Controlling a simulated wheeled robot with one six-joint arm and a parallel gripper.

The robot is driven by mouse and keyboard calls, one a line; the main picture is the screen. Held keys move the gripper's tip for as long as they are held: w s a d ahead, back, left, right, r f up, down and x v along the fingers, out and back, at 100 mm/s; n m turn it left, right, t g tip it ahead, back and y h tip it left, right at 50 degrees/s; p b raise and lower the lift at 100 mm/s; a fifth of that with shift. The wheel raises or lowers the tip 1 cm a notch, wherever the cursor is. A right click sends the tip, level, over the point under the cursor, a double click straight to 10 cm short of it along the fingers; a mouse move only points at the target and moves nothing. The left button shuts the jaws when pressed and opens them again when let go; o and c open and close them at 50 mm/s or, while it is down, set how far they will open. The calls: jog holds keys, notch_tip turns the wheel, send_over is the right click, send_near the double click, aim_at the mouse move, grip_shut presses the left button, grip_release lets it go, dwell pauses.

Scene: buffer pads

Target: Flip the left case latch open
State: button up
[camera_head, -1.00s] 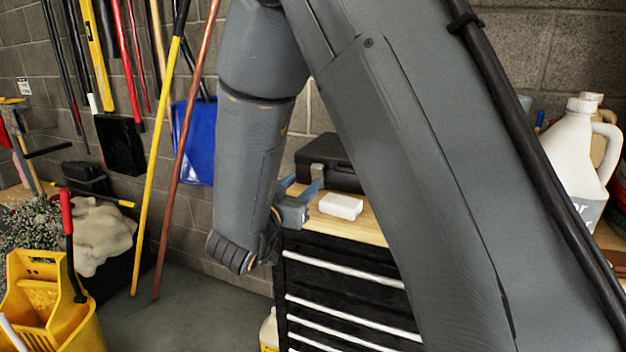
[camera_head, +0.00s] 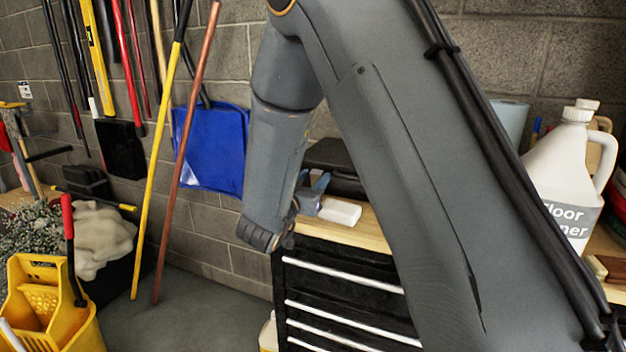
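The black case (camera_head: 338,160) lies shut on the wooden top of the tool chest, against the block wall. My arm hides its right part. My gripper (camera_head: 312,181) is at the case's front left. Its two bluish fingers point up toward the case and stand apart, with nothing seen between them. The left latch cannot be made out now; it is behind or beside the fingers. I cannot tell whether the fingers touch the case.
A white block (camera_head: 340,212) lies on the wooden top (camera_head: 368,232), just right of my gripper. The black drawer chest (camera_head: 335,285) is below. A floor cleaner jug (camera_head: 562,175) stands at the right. A blue dustpan (camera_head: 212,145) hangs left of my arm.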

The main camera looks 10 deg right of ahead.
jog(key=c, duration=0.8)
jog(key=b, duration=0.1)
jog(key=f+t+b, duration=0.1)
jog(key=b, duration=0.1)
jog(key=shift+s+a+h, duration=0.15)
jog(key=shift+s+h, duration=0.05)
jog(key=shift+h, duration=0.2)
jog(key=shift+s+a+f+t+h+b, duration=0.25)
jog(key=shift+t+h+b, duration=0.25)
jog(key=shift+t+b, duration=0.5)
jog(key=shift+s+r, duration=0.1)
jog(key=o, duration=1.1)
jog(key=shift+c, duration=0.2)
jog(key=shift+r+g, duration=0.1)
jog(key=shift+g, duration=0.2)
